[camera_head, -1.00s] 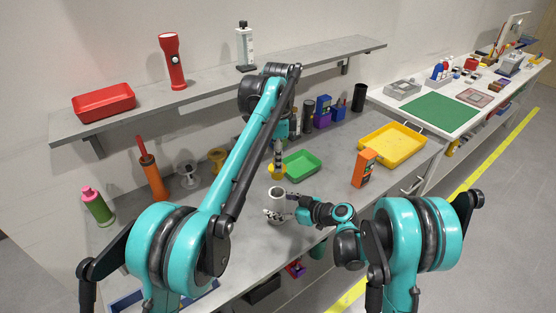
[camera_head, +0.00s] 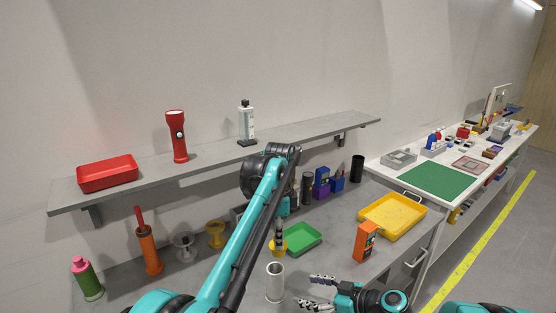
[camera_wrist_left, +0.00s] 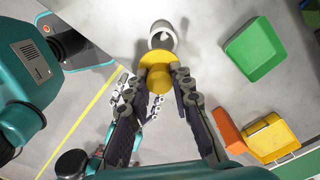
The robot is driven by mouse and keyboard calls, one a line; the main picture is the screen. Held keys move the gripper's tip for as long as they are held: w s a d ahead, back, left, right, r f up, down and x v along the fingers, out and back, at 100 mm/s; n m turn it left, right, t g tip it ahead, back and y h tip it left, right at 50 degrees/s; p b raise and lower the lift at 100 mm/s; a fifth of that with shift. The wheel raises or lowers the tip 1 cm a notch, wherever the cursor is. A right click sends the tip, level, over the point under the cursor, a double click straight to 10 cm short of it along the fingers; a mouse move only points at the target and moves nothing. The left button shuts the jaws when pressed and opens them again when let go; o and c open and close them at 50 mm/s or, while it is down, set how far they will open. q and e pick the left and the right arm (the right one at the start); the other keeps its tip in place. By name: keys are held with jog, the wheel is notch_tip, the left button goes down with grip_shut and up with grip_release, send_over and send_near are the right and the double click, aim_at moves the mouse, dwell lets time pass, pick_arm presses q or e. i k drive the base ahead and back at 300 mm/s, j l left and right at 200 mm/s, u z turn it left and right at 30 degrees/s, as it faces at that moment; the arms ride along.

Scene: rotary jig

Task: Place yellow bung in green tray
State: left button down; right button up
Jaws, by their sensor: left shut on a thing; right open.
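The yellow bung (camera_head: 278,248) is in my left gripper (camera_head: 279,238), whose fingers are shut on it. In the left wrist view the bung (camera_wrist_left: 157,70) sits between the fingertips (camera_wrist_left: 160,78). The green tray (camera_head: 298,239) lies on the bench just right of the bung and shows empty; it also appears in the left wrist view (camera_wrist_left: 255,50). A white hollow cylinder (camera_head: 274,284) stands upright in front of the bung, its open top visible. My right gripper (camera_head: 314,291) is open and empty, right of the cylinder and apart from it.
An orange box (camera_head: 366,242) and a yellow tray (camera_head: 393,216) stand to the right of the green tray. Several dark containers (camera_head: 307,190) line the back. Spools (camera_head: 184,246) and an orange-red tool (camera_head: 149,250) are on the left. A shelf (camera_head: 215,157) runs above the bench.

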aim_at(298, 242)
jog(key=k+l, duration=0.2)
jog(key=l, duration=0.2)
jog(key=k+l, duration=0.15)
jog(key=l, duration=0.25)
jog(key=k+l, duration=0.2)
jog(key=l, duration=0.15)
